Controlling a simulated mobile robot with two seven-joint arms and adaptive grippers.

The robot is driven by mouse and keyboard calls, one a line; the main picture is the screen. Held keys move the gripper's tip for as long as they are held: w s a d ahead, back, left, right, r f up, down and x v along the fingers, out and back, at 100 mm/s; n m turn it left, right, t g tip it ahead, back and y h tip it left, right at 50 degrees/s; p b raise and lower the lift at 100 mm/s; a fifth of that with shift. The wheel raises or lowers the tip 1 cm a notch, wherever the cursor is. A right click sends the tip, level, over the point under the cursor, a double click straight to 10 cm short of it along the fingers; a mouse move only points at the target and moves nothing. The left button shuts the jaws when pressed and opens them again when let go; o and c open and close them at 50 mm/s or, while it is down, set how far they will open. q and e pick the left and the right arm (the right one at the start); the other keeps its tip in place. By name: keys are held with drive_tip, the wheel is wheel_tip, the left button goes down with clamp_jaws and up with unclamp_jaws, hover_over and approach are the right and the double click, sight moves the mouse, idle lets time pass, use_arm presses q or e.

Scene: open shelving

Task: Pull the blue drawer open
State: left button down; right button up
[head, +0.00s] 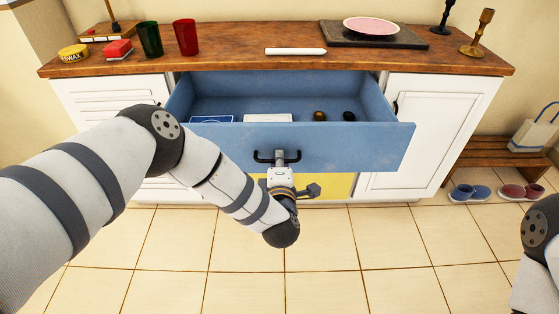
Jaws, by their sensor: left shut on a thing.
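The blue drawer (351,149) stands pulled out from the white cabinet, with its inside showing. Its dark bar handle (264,157) is at the middle of the front panel. My left gripper (281,164) is at the handle and shut on it; the fingertips are small in the picture. Inside the drawer lie a blue card-like item (212,119), a white flat item (268,118) and two small dark objects (320,116). My right arm shows only in part at the right edge, and its gripper is out of view.
A yellow drawer front (335,186) is below the blue one. The wooden top (225,62) holds cups, a tray with a pink plate (371,26) and candlesticks. A low bench (490,152) with slippers stands right. The tiled floor in front is clear.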

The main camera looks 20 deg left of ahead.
use_arm(q)
drive_tip(key=shift+w, duration=0.15)
drive_tip(key=c, duration=2)
unclamp_jaws()
drive_tip(key=v, duration=1.2)
